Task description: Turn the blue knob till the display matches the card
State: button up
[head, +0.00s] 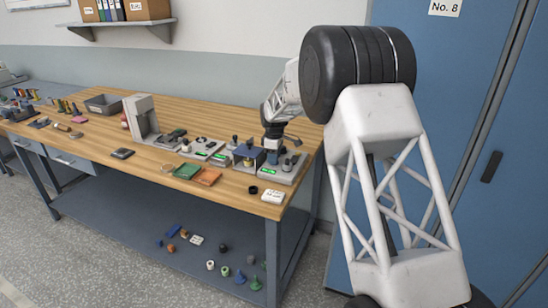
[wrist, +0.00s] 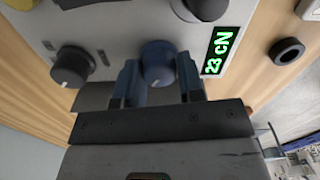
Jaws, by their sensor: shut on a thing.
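The blue knob (wrist: 157,62) sits on a light grey box in the wrist view, between my two blue fingertips. My gripper (wrist: 157,74) is shut on the blue knob. The green display (wrist: 219,51) beside it reads "23 cN". In the head view my gripper (head: 271,147) is at the rightmost grey box on the bench, whose lit display (head: 287,168) is too small to read there. A white corner piece, likely the card (wrist: 312,9), shows in the wrist view.
A dark knob (wrist: 72,67) is beside the blue one, and another dark round part (wrist: 207,8) is at the top. A black ring (head: 253,189) lies near the card.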

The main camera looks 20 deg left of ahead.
jog(key=m, duration=0.5)
jog(key=shift+m, duration=0.4)
jog(key=m, duration=1.1)
jog(key=shift+m, duration=0.4)
jog(key=m, duration=0.5)
jog(key=shift+r+m, duration=0.1)
jog(key=shift+m, duration=0.3)
jog(key=o, duration=0.9)
